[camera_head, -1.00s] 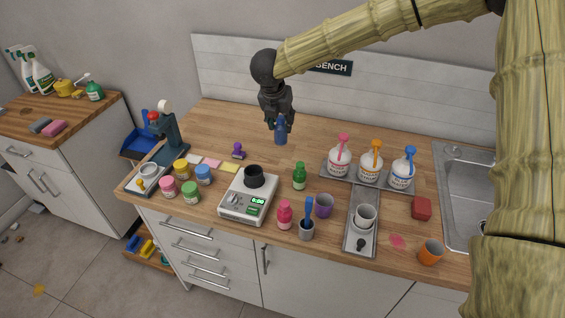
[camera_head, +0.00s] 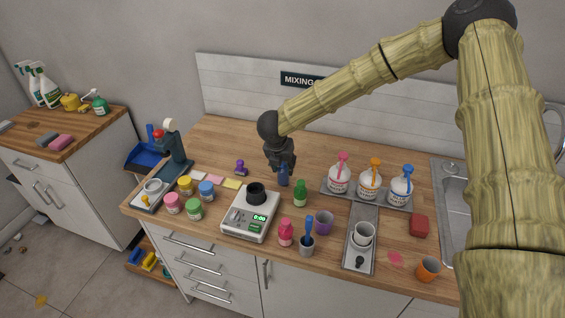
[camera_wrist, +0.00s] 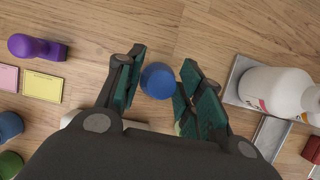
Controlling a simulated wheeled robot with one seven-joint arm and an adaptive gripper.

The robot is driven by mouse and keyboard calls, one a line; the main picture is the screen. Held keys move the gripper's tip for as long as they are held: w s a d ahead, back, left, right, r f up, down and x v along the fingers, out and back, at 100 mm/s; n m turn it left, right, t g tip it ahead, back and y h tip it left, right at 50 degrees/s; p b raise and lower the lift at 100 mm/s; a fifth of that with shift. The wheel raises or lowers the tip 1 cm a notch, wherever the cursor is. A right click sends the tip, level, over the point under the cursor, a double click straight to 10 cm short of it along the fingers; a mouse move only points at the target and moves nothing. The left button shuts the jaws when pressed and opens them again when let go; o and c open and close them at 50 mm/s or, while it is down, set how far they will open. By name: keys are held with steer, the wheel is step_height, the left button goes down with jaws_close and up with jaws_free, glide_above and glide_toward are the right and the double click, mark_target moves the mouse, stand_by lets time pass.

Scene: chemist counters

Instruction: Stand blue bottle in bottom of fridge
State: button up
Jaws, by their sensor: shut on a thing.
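The blue bottle (camera_head: 284,179) is upright in my gripper (camera_head: 283,172), over the middle of the wooden counter and just behind the green bottle. In the wrist view its round blue top (camera_wrist: 157,80) sits between the two green-padded fingers of my gripper (camera_wrist: 160,92). The fingers are shut on it. The bottle's base is low at the counter; I cannot tell whether it touches. The fridge is not in view.
A green bottle (camera_head: 300,194) and a scale (camera_head: 249,222) stand close in front. White bottles with coloured tops (camera_head: 369,186) stand on a tray to the right. A purple stamp-like object (camera_head: 241,168) is to the left. The counter behind is clear.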

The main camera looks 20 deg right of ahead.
steer(key=shift+f, duration=0.1)
steer(key=o, duration=1.1)
